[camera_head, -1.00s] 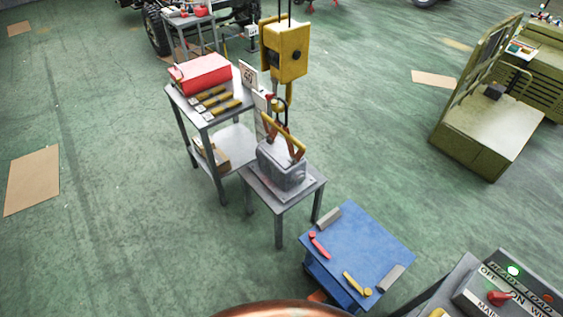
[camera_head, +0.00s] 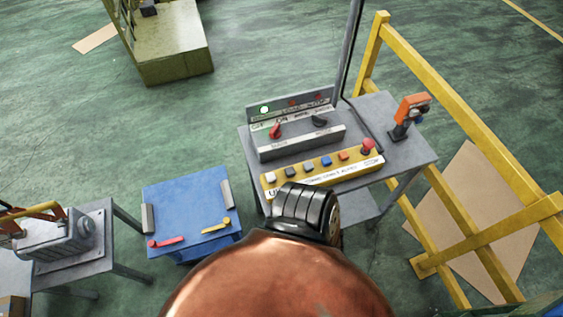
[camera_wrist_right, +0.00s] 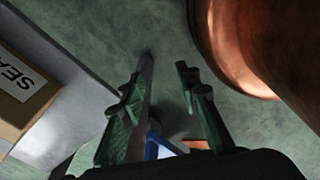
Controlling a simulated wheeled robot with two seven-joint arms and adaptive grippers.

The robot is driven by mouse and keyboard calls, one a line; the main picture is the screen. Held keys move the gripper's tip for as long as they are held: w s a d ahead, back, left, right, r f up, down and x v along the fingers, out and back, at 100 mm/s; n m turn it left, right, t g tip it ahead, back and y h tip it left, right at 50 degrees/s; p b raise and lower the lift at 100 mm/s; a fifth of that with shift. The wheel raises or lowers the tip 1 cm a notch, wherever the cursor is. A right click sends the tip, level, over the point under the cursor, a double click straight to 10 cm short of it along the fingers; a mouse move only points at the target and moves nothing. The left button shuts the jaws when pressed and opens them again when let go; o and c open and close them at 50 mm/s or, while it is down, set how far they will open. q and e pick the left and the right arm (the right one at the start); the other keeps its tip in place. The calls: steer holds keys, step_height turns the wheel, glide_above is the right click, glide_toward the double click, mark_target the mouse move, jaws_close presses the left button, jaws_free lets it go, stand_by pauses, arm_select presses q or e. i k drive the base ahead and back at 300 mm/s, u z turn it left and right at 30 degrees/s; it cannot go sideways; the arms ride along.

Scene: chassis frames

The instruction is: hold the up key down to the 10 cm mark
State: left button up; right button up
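A yellow key panel (camera_head: 321,172) lies along the near side of a grey control table (camera_head: 410,155) in the head view. It carries a row of small keys and a red knob at its right end. The label at its left end starts with "U", beside a white key (camera_head: 271,178); the rest is hidden by a black part of my body. The grey load block (camera_head: 66,238) with an orange lifting clamp is at the left edge. No 10 cm mark can be read. My right gripper (camera_wrist_right: 165,62) is open and empty over the floor. My left gripper is not in view.
Behind the keys is a grey switch box (camera_head: 300,140) with a red lever and a lit green lamp. A blue stand (camera_head: 187,205) is left of the table. A yellow railing (camera_head: 455,110) stands right. The right wrist view shows a cardboard box (camera_wrist_right: 22,92) on a grey shelf.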

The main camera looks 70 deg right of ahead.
mark_target(270, 177)
steer(key=z, duration=3)
